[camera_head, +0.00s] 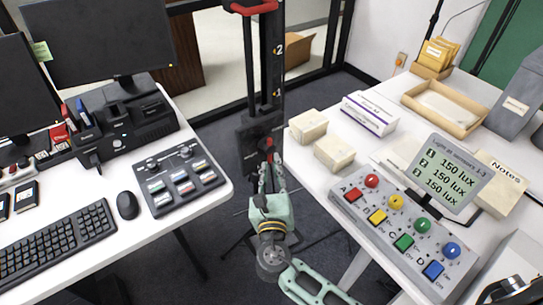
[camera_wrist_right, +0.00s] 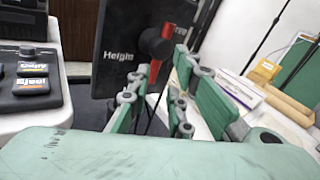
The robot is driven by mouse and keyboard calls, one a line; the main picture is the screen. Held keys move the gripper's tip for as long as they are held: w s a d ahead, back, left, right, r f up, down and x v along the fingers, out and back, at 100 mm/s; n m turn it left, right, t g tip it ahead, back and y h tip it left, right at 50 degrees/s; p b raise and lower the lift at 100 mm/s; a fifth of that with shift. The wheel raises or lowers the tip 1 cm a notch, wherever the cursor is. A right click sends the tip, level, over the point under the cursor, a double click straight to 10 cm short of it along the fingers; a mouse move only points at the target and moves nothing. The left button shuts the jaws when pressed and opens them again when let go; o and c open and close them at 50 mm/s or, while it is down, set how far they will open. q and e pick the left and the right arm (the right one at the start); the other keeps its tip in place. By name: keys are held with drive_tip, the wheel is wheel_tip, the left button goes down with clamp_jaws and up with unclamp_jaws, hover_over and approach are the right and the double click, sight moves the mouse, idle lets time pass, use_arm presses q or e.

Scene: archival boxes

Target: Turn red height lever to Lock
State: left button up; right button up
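The red height lever (camera_wrist_right: 155,72) shows in the right wrist view on a round black hub, on a black plate (camera_wrist_right: 118,30) marked "Height". Its red arm points mostly downward; a second label right of the hub is partly hidden. In the head view the lever (camera_head: 268,143) is a small red spot low on the black column. My right gripper (camera_head: 271,178) is just in front of the plate. In the wrist view its green fingers (camera_wrist_right: 166,98) stand apart, with the lever between and beyond them; contact is not clear. My left gripper is not in view.
The black column (camera_head: 265,70) carries a number scale and a red handle on top. A desk with a keyboard (camera_head: 55,245) and control panel (camera_head: 178,180) is at left. A white table at right holds pale blocks (camera_head: 334,152) and a button box (camera_head: 400,232).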

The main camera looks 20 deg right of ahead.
sight(271, 156)
drive_tip(key=x, duration=0.5)
drive_tip(key=shift+w, duration=0.15)
